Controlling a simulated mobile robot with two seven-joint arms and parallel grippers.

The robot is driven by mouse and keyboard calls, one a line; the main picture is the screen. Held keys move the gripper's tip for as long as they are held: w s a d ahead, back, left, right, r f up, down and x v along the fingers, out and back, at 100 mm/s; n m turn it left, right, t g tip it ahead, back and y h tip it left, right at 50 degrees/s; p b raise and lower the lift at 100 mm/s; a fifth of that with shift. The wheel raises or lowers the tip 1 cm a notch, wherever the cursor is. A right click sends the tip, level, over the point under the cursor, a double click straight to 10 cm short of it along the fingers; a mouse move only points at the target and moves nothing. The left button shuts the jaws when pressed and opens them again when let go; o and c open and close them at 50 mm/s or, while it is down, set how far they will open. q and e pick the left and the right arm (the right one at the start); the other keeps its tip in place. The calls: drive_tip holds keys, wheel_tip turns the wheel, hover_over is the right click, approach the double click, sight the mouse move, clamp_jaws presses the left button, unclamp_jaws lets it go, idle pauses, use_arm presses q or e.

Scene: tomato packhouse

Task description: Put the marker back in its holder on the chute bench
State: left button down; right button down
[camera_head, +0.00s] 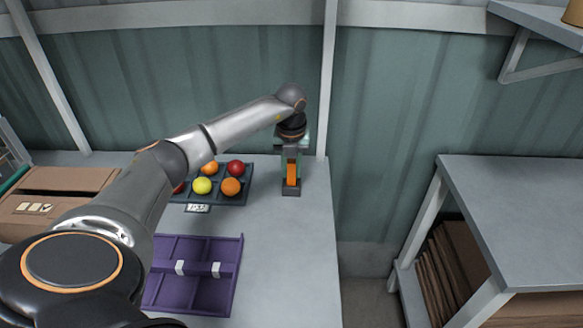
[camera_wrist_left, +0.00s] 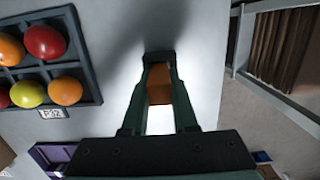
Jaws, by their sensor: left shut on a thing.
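My left gripper (camera_head: 291,188) is at the far right part of the chute bench (camera_head: 285,255), pointing down. It is shut on an orange piece, which I take to be the marker (camera_head: 291,172). The orange marker also shows between the fingers in the left wrist view (camera_wrist_left: 159,84). A dark block (camera_wrist_left: 160,56) shows at the fingertips, at the marker's lower end. I cannot tell whether it is the holder or part of the fingers, nor whether the marker touches the bench. My right gripper is not in view.
A dark divided tray (camera_head: 250,184) with several red, orange and yellow tomatoes stands left of the gripper. A purple divided tray (camera_head: 228,294) lies nearer. A cardboard box (camera_head: 60,179) is at the left. A grey table (camera_head: 520,215) stands across a gap at right.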

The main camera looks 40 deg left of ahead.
use_arm(q)
drive_tip(key=shift+f, duration=0.15)
drive_tip(key=c, duration=0.6)
unclamp_jaws()
drive_tip(key=c, duration=0.3)
